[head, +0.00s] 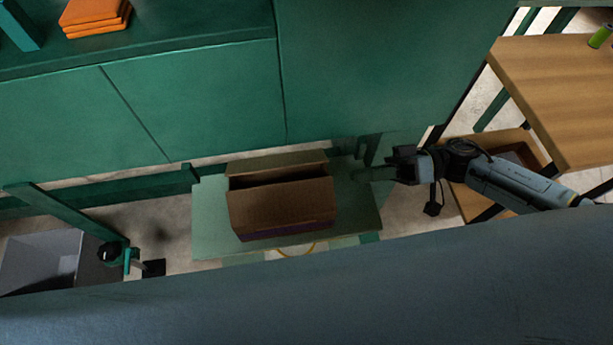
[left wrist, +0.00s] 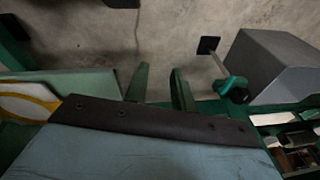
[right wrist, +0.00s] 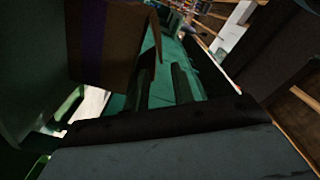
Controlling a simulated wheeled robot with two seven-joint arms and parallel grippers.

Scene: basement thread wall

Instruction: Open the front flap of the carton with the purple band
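The brown carton (head: 282,205) stands on a low pale-green table. A purple band (head: 290,230) shows along its lower front edge. Its far flap (head: 278,162) stands up, with a dark gap between it and the near brown panel. I cannot tell the near flap from the front wall. My right gripper (head: 365,172) is just right of the carton, apart from it. In the right wrist view the fingers (right wrist: 164,80) are apart and empty, beside the carton's banded side (right wrist: 105,45) and a projecting flap (right wrist: 155,35). My left gripper (left wrist: 159,88) is open and empty over the floor, outside the head view.
The low table (head: 215,225) has bare room left of the carton. Green cabinets (head: 200,105) rise behind. A grey bin (head: 45,260) and a teal clamp-like object (head: 118,254) are at lower left. A wooden table (head: 560,85) stands at right, near a brown box (head: 530,150).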

